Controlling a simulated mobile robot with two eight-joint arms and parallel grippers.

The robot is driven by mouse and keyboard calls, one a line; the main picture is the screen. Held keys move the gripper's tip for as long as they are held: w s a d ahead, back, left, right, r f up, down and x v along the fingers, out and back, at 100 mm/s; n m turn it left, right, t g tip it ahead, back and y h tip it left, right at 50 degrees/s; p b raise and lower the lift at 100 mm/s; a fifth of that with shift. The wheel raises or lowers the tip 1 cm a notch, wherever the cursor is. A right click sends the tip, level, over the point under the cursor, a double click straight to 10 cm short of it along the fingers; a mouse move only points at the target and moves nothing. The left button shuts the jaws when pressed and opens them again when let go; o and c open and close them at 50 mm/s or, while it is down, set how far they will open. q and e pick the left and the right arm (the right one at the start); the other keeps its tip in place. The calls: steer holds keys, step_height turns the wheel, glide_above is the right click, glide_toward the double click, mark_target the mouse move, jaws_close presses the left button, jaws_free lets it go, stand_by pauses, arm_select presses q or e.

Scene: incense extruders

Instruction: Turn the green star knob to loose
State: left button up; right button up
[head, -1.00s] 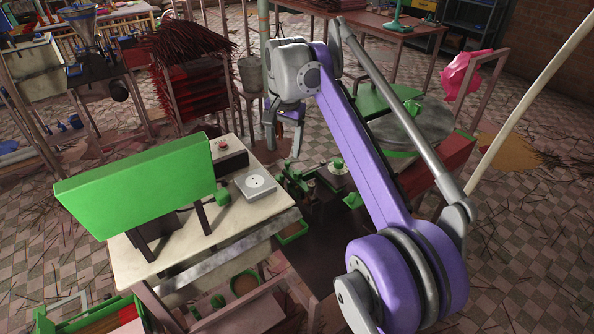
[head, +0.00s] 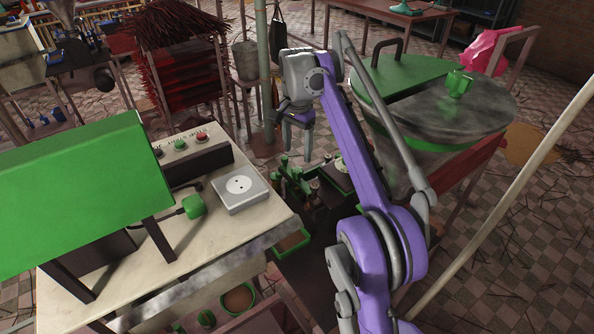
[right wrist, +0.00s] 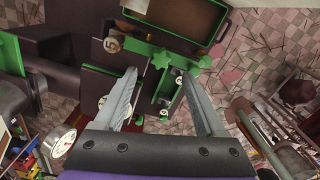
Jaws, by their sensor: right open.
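In the right wrist view a green star knob (right wrist: 163,59) sits on a dark machine with green brackets. It lies ahead of my right gripper (right wrist: 165,85), roughly between the fingertips in the picture. A second green star-like knob (right wrist: 204,62) is just to its right. My right gripper's fingers are spread wide with nothing between them, and I see no contact with either knob. In the head view my right gripper (head: 296,145) hangs above and beside the small dark and green machine (head: 315,190). Knob details are too small there. My left gripper is not in view.
A green-rimmed tray (right wrist: 222,32) is at the top of the wrist view; a round gauge (right wrist: 63,141) is at lower left. In the head view a worktable (head: 225,238) with a control box (head: 200,165) stands left, and a large round drum (head: 440,135) stands right.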

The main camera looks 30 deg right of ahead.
mark_target(297, 170)
step_height(297, 170, down, 7)
steer(key=shift+f+b, duration=0.15)
steer(key=shift+b, duration=0.6)
steer(key=shift+w, duration=0.1)
jaws_close()
